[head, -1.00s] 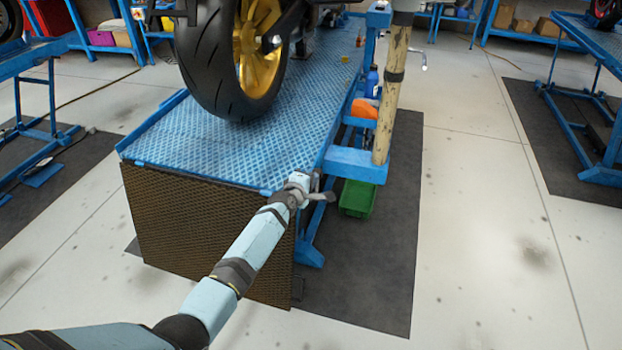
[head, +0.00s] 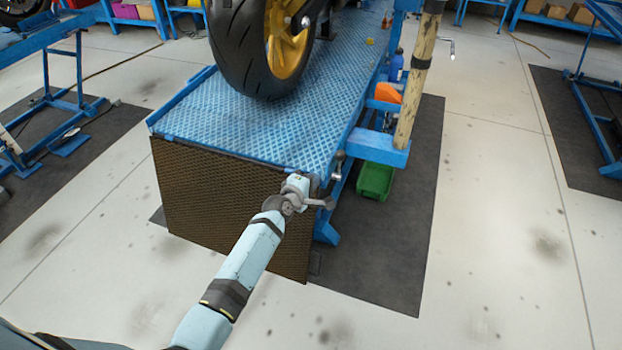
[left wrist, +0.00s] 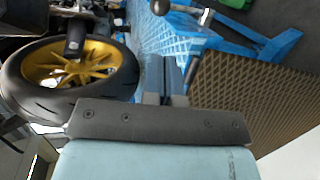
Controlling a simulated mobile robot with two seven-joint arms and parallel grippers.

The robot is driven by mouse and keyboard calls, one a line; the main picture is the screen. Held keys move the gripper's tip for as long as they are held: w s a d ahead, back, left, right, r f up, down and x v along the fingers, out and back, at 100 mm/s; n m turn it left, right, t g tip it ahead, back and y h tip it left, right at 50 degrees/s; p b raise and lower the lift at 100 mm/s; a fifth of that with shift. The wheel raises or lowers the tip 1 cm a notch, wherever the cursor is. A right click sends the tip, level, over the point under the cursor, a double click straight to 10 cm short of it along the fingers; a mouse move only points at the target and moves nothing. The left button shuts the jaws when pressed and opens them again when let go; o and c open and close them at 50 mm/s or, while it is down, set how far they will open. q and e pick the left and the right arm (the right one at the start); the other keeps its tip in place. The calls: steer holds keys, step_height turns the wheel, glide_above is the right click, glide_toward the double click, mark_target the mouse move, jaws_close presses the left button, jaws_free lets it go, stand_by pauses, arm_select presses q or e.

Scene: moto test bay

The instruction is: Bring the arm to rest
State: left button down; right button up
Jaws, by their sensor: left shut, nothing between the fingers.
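My left arm (head: 248,255) reaches in from the lower left of the head view. Its gripper (head: 325,203) is at the front right corner of the blue lift platform (head: 240,125), small and partly hidden by the wrist. The gripper is shut and holds nothing. In the left wrist view the dark gripper (left wrist: 172,88) points toward the platform, with the mesh ramp panel (left wrist: 250,95) to its right. My right gripper is in neither view.
A motorcycle wheel with a gold rim (head: 262,50) stands on the platform. A ball-ended lever (head: 338,165) is close beside my left gripper. A wooden-handled post (head: 414,85), an orange item (head: 388,93) and a green bin (head: 375,181) are to the right. Open floor (head: 500,220) lies farther right.

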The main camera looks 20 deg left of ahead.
arm_select(q)
steer(key=s+d+f+m+g, duration=0.15)
steer(key=s+m, duration=0.45)
steer(key=s, duration=0.6)
steer(key=s+d+f+m+g, duration=0.1)
steer(key=s+f+m, duration=0.35)
steer(key=s, duration=0.75)
steer(key=s+d+m+g, duration=0.1)
steer(key=s+m+g, duration=0.1)
steer(key=s+m, duration=0.8)
step_height(320, 180, up, 12)
steer(key=s+a+n+p, duration=0.1)
steer(key=s+p, duration=0.1)
steer(key=p, duration=1.1)
steer(key=shift+s, duration=0.35)
